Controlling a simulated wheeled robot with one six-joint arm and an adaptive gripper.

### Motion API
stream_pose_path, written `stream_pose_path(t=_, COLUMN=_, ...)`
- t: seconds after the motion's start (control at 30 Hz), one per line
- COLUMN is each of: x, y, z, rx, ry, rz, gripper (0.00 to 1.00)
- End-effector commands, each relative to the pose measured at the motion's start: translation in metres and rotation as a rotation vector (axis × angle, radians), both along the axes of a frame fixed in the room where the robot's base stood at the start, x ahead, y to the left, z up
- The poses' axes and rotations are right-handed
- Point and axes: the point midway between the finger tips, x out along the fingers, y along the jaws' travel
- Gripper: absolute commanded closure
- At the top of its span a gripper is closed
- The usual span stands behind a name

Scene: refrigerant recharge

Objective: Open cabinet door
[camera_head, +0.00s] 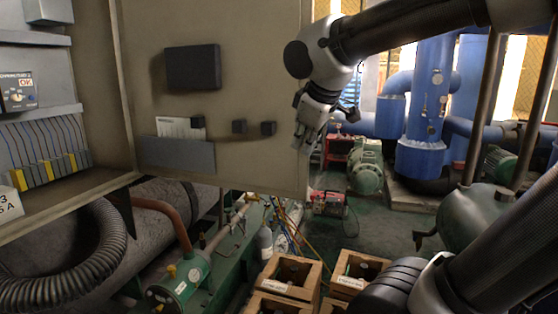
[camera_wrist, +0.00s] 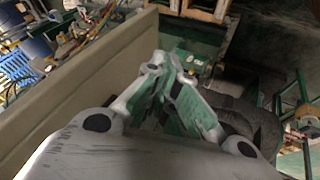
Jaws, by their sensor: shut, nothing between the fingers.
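The beige cabinet door (camera_head: 266,70) stands wide open in the head view, its inner face showing a dark box, small dark blocks and a grey pocket with paper. The cabinet (camera_head: 118,80) is at the left, its inside in plain view. My gripper (camera_head: 303,138) is at the door's free right edge, fingers pointing down; it is shut and holds nothing. In the wrist view my gripper (camera_wrist: 165,68) has its fingers together, with the door panel (camera_wrist: 75,95) running along its left. I cannot tell whether the fingers touch the door.
Below the door are wooden crates (camera_head: 290,275), a grey bottle (camera_head: 265,245) and a green pipe unit (camera_head: 185,278). A ribbed hose (camera_head: 95,270) lies under the cabinet. Blue pipes (camera_head: 425,110) and a green pump (camera_head: 366,170) stand behind. Some green floor at centre right is clear.

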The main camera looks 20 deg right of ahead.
Motion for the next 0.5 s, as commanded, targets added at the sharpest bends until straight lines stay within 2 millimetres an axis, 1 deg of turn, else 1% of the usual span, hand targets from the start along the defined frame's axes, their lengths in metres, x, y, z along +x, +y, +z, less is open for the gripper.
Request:
stream_pose_path(t=0.03, x=0.007, y=-0.001, z=0.010, rx=-0.032, ry=-0.036, rz=0.037, gripper=1.00)
stream_pose_path(t=0.07, x=0.009, y=-0.001, z=0.010, rx=-0.044, ry=-0.042, rz=0.053, gripper=1.00)
stream_pose_path(t=0.17, x=0.014, y=-0.002, z=0.002, rx=-0.052, ry=-0.040, rz=0.065, gripper=1.00)
stream_pose_path(t=0.27, x=0.023, y=-0.003, z=-0.010, rx=-0.050, ry=-0.038, rz=0.061, gripper=1.00)
stream_pose_path(t=0.5, x=0.053, y=-0.006, z=-0.053, rx=-0.049, ry=-0.035, rz=0.061, gripper=1.00)
